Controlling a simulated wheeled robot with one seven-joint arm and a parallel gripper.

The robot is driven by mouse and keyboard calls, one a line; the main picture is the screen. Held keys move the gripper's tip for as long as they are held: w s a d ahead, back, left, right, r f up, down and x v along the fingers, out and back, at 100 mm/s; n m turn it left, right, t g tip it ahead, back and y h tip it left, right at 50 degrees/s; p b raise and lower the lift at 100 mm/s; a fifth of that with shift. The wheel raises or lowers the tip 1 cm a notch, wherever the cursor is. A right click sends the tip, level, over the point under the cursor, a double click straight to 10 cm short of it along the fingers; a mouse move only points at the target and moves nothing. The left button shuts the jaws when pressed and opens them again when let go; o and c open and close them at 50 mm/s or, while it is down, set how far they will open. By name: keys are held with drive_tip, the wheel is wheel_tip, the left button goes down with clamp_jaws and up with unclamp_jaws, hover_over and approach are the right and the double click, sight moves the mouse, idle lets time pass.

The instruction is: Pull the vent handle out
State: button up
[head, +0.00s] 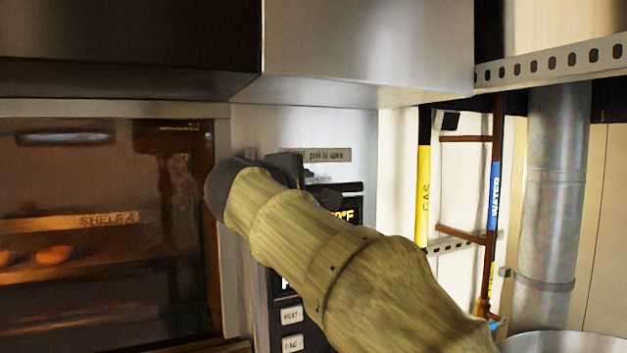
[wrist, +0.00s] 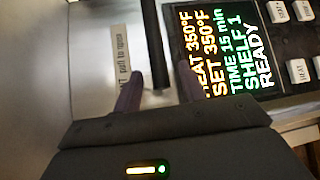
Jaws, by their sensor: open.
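The vent handle (wrist: 154,45) is a dark rod in the wrist view, running down from the top edge. Its lower end lies between the two dark fingers of my gripper (wrist: 158,88), which are apart, with a gap visible on each side of the rod. I cannot tell whether either finger touches it. A label (wrist: 121,55) reading "pull to open" is on the metal panel to the left of the rod. In the head view the same label (head: 322,155) shows above my gripper (head: 285,168); my arm hides much of the handle area there.
A lit display (wrist: 225,45) reads 350°F, 15 min, shelf 1, ready, with buttons (wrist: 300,70) beside it. The oven's glass door (head: 100,230) is at left. A metal hood (head: 365,45) overhangs the panel. Gas (head: 424,190) and water (head: 494,190) pipes stand at right.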

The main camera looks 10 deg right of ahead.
drive_tip(key=p+x, duration=0.1)
drive_tip(key=x, duration=0.3)
drive_tip(key=shift+w+d, duration=0.1)
drive_tip(key=shift+w, duration=0.05)
clamp_jaws()
